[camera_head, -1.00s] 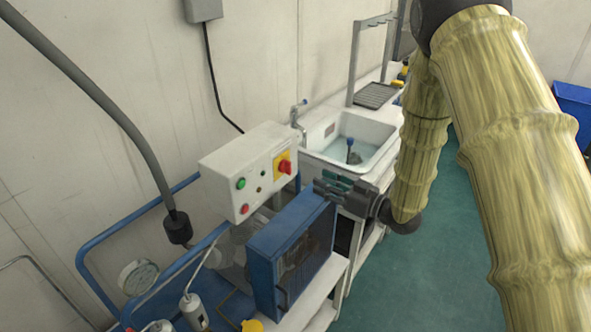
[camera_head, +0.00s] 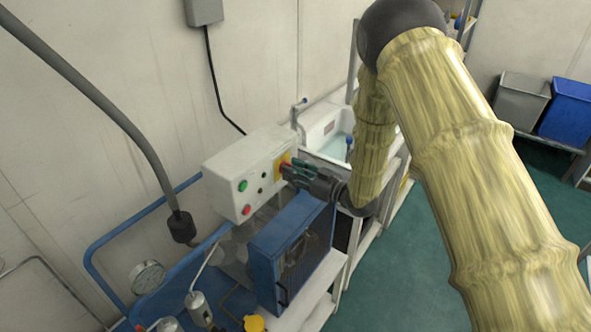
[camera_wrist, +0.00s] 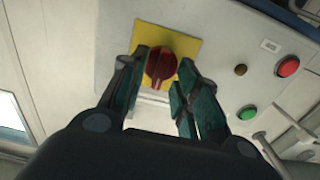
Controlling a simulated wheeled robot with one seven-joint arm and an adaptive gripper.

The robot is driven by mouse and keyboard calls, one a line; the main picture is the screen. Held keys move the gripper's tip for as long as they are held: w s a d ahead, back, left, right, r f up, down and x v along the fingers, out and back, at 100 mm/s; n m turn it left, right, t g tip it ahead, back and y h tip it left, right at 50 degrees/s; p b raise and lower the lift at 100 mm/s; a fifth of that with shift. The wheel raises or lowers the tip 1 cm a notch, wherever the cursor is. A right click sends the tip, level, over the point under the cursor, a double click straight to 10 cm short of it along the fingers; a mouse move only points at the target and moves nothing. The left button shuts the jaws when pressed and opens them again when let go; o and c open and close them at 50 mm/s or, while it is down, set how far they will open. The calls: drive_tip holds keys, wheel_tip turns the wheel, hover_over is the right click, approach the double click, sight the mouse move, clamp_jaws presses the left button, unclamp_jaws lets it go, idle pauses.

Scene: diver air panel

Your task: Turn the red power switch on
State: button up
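The red power switch (camera_wrist: 160,65) is a rotary knob on a yellow plate (camera_wrist: 191,41), on the face of a white control box (camera_head: 222,171). In the wrist view my gripper (camera_wrist: 162,82) is open, with one dark green finger on each side of the knob. There is a gap between the right finger and the knob; the left finger is very close to it, and I cannot tell if it touches. In the head view my gripper (camera_head: 287,172) is at the box's right end and covers most of the knob, leaving part of the yellow plate visible.
The box also bears a green button (camera_head: 242,186) and a red button (camera_head: 247,210). Below it stands a blue-framed unit (camera_head: 262,268), with a pressure gauge (camera_head: 148,276) to the left. A sink (camera_head: 323,125) is behind my arm. Green floor (camera_head: 420,270) is clear at right.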

clamp_jaws()
drive_tip(key=shift+m, duration=0.3)
drive_tip(key=shift+w+d+f+m+b, duration=0.1)
drive_tip(key=shift+m+b, duration=0.45)
drive_tip(key=shift+m, duration=2.3)
drive_tip(key=shift+f+m+b, duration=0.1)
drive_tip(key=shift+m+b, duration=0.4)
drive_tip(key=shift+m, duration=2.4)
drive_tip(key=shift+w+d+f+m+b, duration=0.1)
drive_tip(key=shift+m+b, duration=0.45)
drive_tip(key=shift+m, duration=2.3)
drive_tip(key=shift+a, duration=0.1)
unclamp_jaws()
